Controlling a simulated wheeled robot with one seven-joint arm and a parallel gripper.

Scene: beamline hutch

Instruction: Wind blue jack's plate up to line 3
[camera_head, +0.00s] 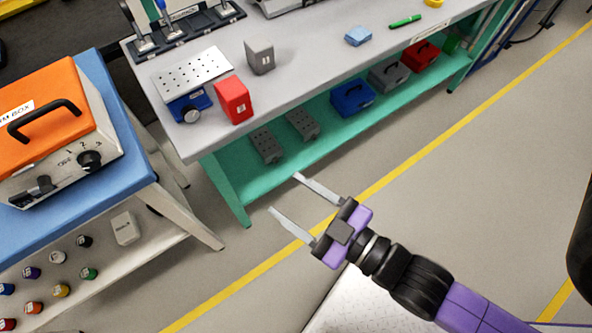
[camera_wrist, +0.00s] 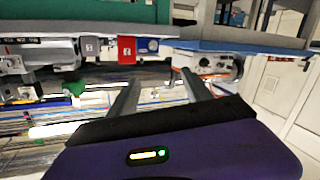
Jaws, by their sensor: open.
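The blue jack (camera_head: 188,106) stands on the grey bench top near its front left corner. Its perforated metal plate (camera_head: 193,74) sits low over the blue body and looks level. A round metal knob (camera_head: 192,116) is on the jack's front. No numbered lines can be read on the jack. My gripper (camera_head: 285,193) is open and empty over the floor, in front of the bench and apart from the jack. Its two fingers also show in the wrist view (camera_wrist: 161,74), where the jack is small and hard to make out.
A red block (camera_head: 233,100) stands close right of the jack, and a grey block (camera_head: 260,55) behind it. An orange box (camera_head: 50,105) sits on the blue-topped cart at left. Several boxes and two dark perforated pieces are on the green lower shelf (camera_head: 330,125). The floor before the bench is clear.

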